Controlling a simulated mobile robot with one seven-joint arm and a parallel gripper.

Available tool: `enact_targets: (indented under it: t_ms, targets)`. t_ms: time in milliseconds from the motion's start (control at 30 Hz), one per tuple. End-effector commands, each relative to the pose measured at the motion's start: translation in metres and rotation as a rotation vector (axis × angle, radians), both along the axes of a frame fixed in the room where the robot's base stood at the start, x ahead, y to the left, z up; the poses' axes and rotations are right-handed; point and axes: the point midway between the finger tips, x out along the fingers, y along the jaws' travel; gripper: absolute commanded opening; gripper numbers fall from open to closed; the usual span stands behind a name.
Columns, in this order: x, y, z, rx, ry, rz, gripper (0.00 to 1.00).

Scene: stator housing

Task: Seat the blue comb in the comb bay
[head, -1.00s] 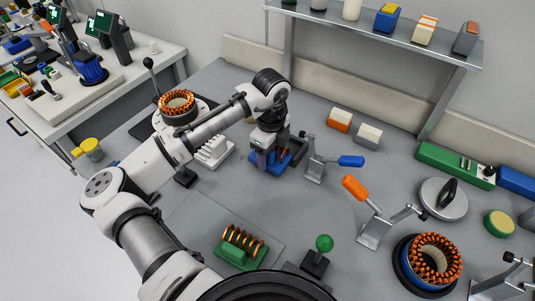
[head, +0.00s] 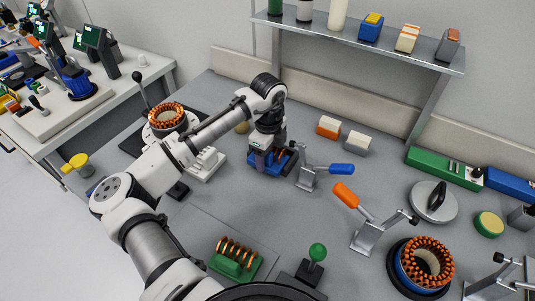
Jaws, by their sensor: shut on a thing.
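My gripper (head: 267,150) points down near the middle of the table, shut on the blue comb (head: 262,165). The comb has orange-brown coils and shows below the fingers; its top is partly covered by them. A dark block (head: 291,155), which looks like the comb bay, shows only in small part at the right and behind the comb. The comb overlaps it in the picture. I cannot tell whether the comb is in the bay, touching it or just above it.
A clamp with a blue handle (head: 342,169) stands close on the right of the gripper. A clamp with an orange handle (head: 345,195) is farther right. A white stepped block (head: 205,163) is on the left. A green comb with coils (head: 236,257) lies in front.

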Motion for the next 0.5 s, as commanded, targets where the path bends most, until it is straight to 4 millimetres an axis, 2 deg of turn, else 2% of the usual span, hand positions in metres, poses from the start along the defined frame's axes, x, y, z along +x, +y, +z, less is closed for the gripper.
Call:
enact_targets:
  t_ms: [500]
  targets:
    - [0.0038,-0.0021,0.0008,-0.001,-0.001,0.001,0.31]
